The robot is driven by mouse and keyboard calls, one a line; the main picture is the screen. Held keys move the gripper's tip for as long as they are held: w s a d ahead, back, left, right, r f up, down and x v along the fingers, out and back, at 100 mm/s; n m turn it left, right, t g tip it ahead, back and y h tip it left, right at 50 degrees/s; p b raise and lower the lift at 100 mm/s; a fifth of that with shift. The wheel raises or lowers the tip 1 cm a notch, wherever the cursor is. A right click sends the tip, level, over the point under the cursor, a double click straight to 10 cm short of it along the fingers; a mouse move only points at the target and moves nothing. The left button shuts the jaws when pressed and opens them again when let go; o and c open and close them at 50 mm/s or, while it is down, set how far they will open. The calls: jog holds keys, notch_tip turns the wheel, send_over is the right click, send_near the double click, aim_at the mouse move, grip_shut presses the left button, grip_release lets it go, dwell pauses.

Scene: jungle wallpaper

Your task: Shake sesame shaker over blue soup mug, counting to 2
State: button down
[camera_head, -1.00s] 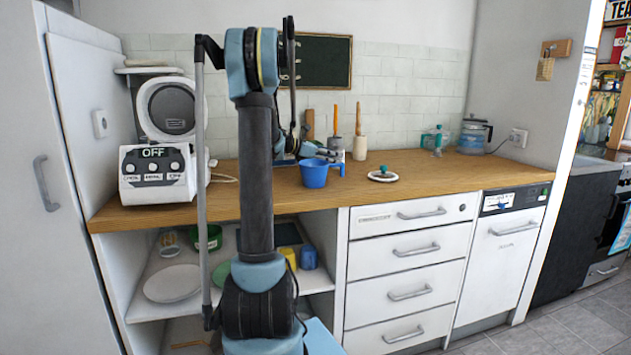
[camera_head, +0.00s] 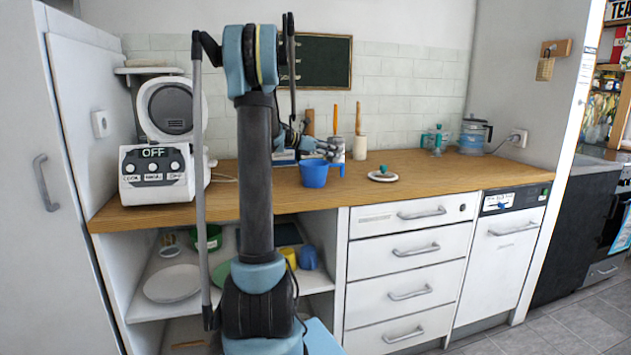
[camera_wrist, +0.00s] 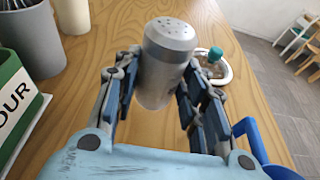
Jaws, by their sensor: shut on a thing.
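A grey sesame shaker (camera_wrist: 166,62) with a holed top is between the fingers of my gripper (camera_wrist: 160,88) in the wrist view. My gripper is shut on its sides, and its holed top faces up toward the wrist camera. The blue soup mug (camera_head: 314,174) stands upright on the wooden counter in the head view, its handle pointing right. A blue rim and handle (camera_wrist: 262,145) show at the lower right of the wrist view, partly hidden by my gripper.
A white cooker (camera_head: 157,175) with an open lid stands left. The counter's right-hand middle is clear.

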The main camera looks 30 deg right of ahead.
jog(key=shift+r, duration=0.2)
jog(key=shift+r, duration=1.1)
